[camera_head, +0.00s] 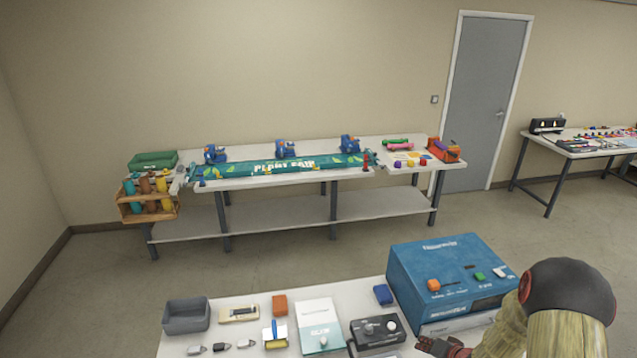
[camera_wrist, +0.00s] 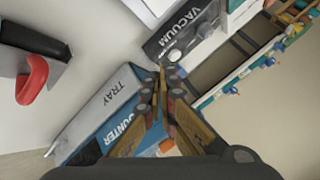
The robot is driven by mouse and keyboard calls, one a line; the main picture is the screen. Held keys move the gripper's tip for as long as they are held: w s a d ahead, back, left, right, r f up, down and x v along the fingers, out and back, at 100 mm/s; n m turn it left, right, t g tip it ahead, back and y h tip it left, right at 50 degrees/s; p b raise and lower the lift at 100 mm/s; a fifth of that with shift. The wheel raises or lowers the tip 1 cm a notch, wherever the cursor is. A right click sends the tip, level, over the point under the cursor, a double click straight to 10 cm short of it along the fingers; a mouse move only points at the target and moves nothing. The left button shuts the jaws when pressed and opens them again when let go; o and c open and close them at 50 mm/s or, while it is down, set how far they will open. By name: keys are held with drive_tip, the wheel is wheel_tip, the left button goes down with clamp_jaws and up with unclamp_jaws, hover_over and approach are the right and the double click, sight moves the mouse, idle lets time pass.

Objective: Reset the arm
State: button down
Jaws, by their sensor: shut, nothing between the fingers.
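My gripper (camera_head: 442,347) is low at the right of the head view, by the front left corner of a blue machine (camera_head: 432,262). My arm comes in from the lower right and covers part of that machine's right side. In the wrist view my gripper (camera_wrist: 163,72) has its two fingers together with nothing between them. A black box marked VACUUM (camera_wrist: 183,33) lies beyond the fingertips. The blue machine (camera_wrist: 92,143) also shows there, beside a grey part lettered TRAY (camera_wrist: 112,92).
The near table holds a grey bin (camera_head: 187,316), a white box (camera_head: 319,325), a black control box (camera_head: 377,331) and small blocks. A red handle (camera_wrist: 33,80) shows at the wrist view's left. A long table (camera_head: 270,182) with a green banner stands behind, across open floor (camera_head: 270,262).

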drive_tip(key=s+d+f+n+g+h, duration=0.2)
drive_tip(key=s+d+f+g, duration=0.25)
drive_tip(key=s, duration=0.35)
drive_tip(key=s+d+r+g+h+b, duration=0.25)
drive_tip(key=s+r, duration=0.25)
drive_tip(key=s, duration=0.3)
drive_tip(key=s+a+r+n+t+y+b, duration=0.1)
drive_tip(key=s+a+r+t+b, duration=0.1)
drive_tip(key=s+a+r+b, duration=0.6)
drive_tip(key=s+a+r+n+t+y+b, duration=0.1)
drive_tip(key=s+a+r+n+b, duration=0.1)
drive_tip(key=s+a+r+b, duration=0.6)
drive_tip(key=a+r+b, duration=0.1)
drive_tip(key=a+r, duration=0.1)
drive_tip(key=a, duration=0.3)
drive_tip(key=shift+a+r+n+t+b, duration=0.2)
drive_tip(key=shift+n+t+b, duration=0.1)
drive_tip(key=shift+t+b, duration=0.1)
